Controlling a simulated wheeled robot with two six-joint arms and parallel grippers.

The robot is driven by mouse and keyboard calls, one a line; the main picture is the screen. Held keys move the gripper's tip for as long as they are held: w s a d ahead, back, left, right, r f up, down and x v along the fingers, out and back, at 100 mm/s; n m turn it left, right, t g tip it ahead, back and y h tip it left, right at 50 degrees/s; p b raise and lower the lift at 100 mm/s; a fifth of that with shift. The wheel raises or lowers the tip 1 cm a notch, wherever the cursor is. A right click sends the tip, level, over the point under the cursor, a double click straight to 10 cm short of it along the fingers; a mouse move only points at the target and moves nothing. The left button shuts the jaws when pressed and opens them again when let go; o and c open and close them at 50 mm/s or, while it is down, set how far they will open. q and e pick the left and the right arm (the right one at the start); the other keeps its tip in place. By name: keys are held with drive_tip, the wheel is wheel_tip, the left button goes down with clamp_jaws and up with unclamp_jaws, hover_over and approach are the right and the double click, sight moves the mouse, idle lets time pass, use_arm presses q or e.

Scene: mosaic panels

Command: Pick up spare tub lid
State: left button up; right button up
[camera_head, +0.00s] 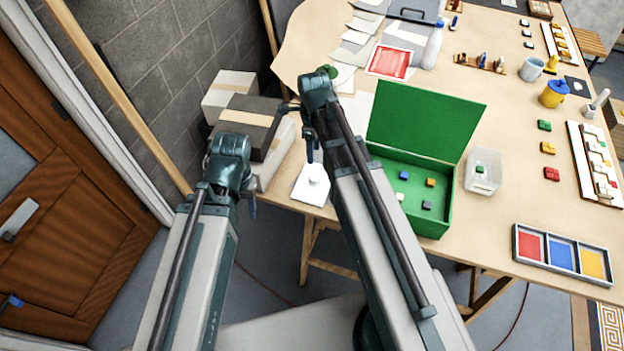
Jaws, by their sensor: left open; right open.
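I cannot pick out the spare tub lid for certain. A flat white square piece (305,193) with a small pale round thing on it lies at the table's near left edge. A small clear tub (483,177) with a green piece inside stands right of the green box. My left gripper (249,206) is open, low beyond the table's left edge, mostly hidden by its wrist. My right gripper (310,152) is open above the near left edge, just over the white piece, partly hidden by its arm. Both look empty.
An open green box (440,190) holds several small coloured pieces. A three-part colour tray (562,252) lies at the near right. Grey and white boxes (251,120) are stacked at the left. Papers, a white bottle (433,45), mugs and tile racks cover the far side.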

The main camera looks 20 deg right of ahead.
drive_tip(key=b, duration=0.8)
hover_over(314, 178)
wheel_tip(314, 178, down, 8)
drive_tip(key=shift+w+f, duration=0.1)
drive_tip(key=shift+f, duration=0.15)
wheel_tip(314, 178, down, 5)
drive_tip(key=b, duration=0.5)
drive_tip(key=shift+f, duration=0.15)
clamp_jaws()
